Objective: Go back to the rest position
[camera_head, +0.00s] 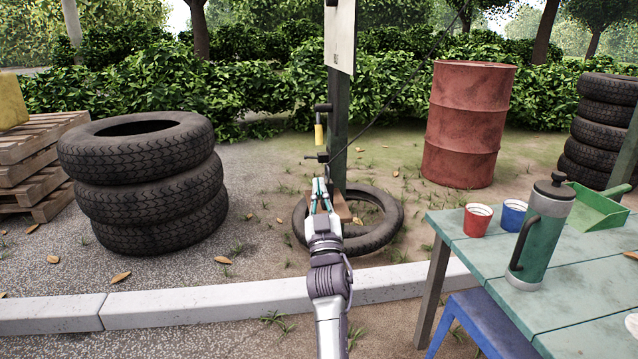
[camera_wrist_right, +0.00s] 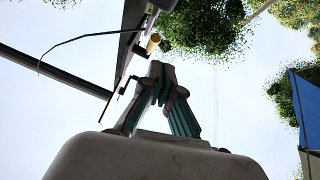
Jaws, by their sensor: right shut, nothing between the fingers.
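My right gripper (camera_head: 319,187) reaches forward in the middle of the head view, in front of the lower part of a dark post (camera_head: 337,120). Its fingers are together with nothing between them. In the right wrist view the right gripper (camera_wrist_right: 160,72) points up against the sky, and its fingertips meet. A crank with a yellow handle (camera_head: 319,136) is on the post just above the fingertips; it also shows in the right wrist view (camera_wrist_right: 153,42). I cannot tell whether the fingertips touch the post. My left gripper is not in view.
A tyre (camera_head: 385,232) lies around the post's foot. Stacked tyres (camera_head: 150,190) stand left, a red barrel (camera_head: 468,125) behind right. A green table (camera_head: 575,300) at right holds a flask (camera_head: 541,240), a red cup (camera_head: 477,219) and a blue cup (camera_head: 511,216). A kerb (camera_head: 210,305) crosses in front.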

